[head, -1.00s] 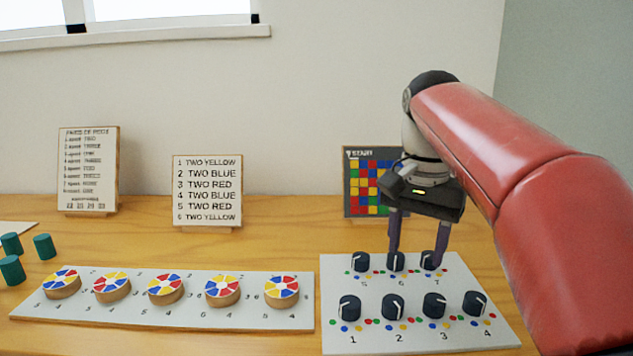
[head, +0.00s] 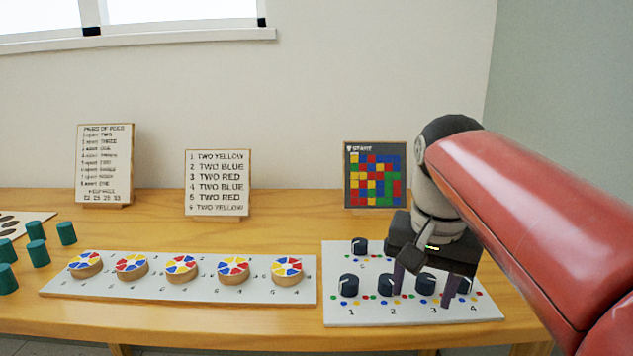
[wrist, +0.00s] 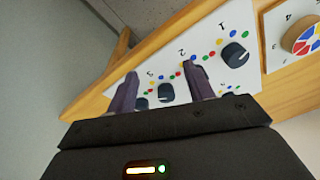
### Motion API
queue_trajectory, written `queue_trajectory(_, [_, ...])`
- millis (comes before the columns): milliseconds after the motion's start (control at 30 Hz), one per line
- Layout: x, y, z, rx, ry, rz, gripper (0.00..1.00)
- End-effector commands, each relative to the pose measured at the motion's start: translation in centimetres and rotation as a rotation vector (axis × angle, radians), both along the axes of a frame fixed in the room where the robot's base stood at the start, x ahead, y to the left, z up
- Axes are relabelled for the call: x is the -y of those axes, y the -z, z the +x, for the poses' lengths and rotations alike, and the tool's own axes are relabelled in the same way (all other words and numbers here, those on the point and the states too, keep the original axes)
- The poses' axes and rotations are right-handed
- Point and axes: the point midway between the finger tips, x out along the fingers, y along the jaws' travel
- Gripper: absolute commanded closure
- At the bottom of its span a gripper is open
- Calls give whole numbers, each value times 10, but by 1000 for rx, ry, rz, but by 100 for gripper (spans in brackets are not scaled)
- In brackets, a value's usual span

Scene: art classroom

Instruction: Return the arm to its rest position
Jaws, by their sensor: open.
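My red arm (head: 540,220) reaches in from the right in the head view. In the wrist view the spread fingers of my gripper (wrist: 160,85) show beside black knobs (wrist: 235,54). The gripper hides part of the board's back row; one back knob (head: 360,246) is clear.
A white strip (head: 60,288) with several coloured wheels lies left of the knob board. Green cylinders (head: 36,252) stand at far left. Two text cards (head: 217,183) and a coloured grid card (head: 375,175) stand at the back. The wooden table (head: 290,218) is bare between cards and boards.

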Motion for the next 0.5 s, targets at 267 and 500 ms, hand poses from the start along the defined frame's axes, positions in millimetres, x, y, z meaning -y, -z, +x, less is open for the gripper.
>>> queue_trajectory(267, [2, 61, -59, 168, -205, -51, 48])
queue_trajectory(500, [4, 121, -99, 301, -369, -101, 48])
